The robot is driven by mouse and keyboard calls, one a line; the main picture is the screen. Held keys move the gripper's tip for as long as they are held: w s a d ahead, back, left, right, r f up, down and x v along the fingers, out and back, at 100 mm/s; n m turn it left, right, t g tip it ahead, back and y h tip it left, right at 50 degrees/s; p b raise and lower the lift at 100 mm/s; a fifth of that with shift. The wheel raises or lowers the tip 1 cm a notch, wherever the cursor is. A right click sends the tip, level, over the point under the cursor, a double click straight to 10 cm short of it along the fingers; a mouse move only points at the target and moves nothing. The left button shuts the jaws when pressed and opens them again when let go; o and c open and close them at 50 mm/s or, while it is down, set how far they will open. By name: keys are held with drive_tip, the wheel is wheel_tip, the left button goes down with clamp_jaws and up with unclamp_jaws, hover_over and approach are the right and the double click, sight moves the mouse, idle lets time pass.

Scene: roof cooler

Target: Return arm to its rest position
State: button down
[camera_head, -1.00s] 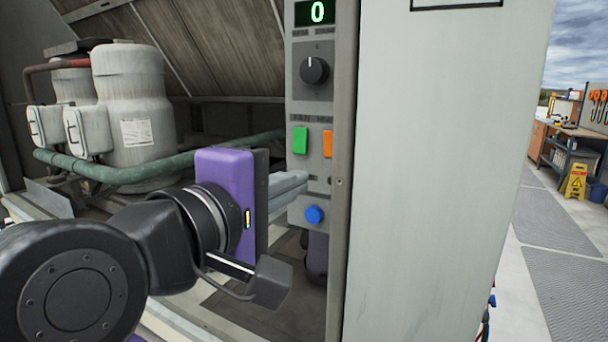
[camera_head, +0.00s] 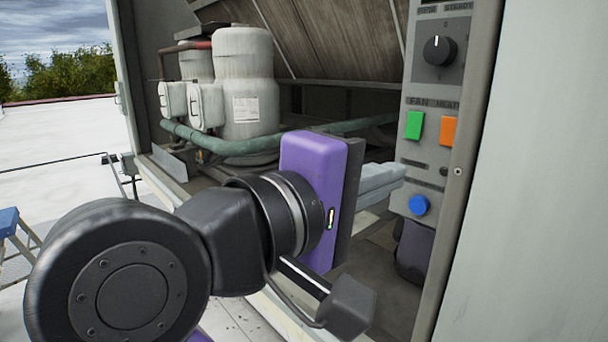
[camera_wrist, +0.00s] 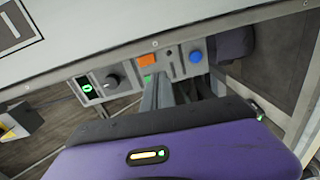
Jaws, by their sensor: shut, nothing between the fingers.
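My gripper (camera_head: 385,182) has a purple body and pale grey fingers. In the head view its fingers point right, toward the lower part of the grey control panel (camera_head: 409,163). The fingers lie together and hold nothing. In the wrist view the gripper (camera_wrist: 152,85) points up the picture toward the panel, with the blue button (camera_wrist: 196,57) just right of the fingers. In the head view the blue button (camera_head: 418,205) is just beyond the fingertips. I cannot tell whether the tips touch the panel.
The panel also bears a black knob (camera_head: 439,50), a green button (camera_head: 414,125) and an orange button (camera_head: 449,131). A pale cabinet panel (camera_head: 530,200) stands to the right. White tanks (camera_head: 245,85) and a green pipe (camera_head: 235,146) are behind. A blue stepladder (camera_head: 10,225) stands at far left.

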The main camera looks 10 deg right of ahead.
drive_tip(key=w+a+r+t+y, duration=0.1)
drive_tip(key=w+a+r+t, duration=0.2)
drive_tip(key=a+r+t, duration=0.15)
drive_tip(key=w+a+f+n+t+y, duration=0.3)
drive_tip(key=w+a+f+t+y, duration=0.15)
drive_tip(key=t+y, duration=0.2)
drive_tip(key=s+a+f+n+y, duration=0.1)
drive_tip(key=s+f+y, duration=0.3)
drive_tip(key=f, duration=0.5)
drive_tip(key=s+a+f+n+y, duration=0.1)
drive_tip(key=f+y, duration=0.6)
drive_tip(key=f, duration=0.1)
drive_tip(key=s+d+f+m+g+h, duration=0.1)
drive_tip(key=s+d+f+m, duration=0.3)
drive_tip(key=s, duration=0.7)
drive_tip(key=s+d+f+m+g+h, duration=0.2)
drive_tip(key=s+d+f+m+g, duration=0.1)
drive_tip(key=s+d+f, duration=0.5)
drive_tip(key=s+d+f+m+g+h, duration=0.1)
drive_tip(key=s+d+f+m, duration=0.3)
drive_tip(key=s+f, duration=0.6)
drive_tip(key=s+d+g, duration=0.1)
drive_tip(key=s+d, duration=0.1)
drive_tip(key=s, duration=0.2)
drive_tip(key=shift+s+f+m, duration=0.2)
drive_tip(key=shift+s+m, duration=0.1)
drive_tip(key=shift+s, duration=0.05)
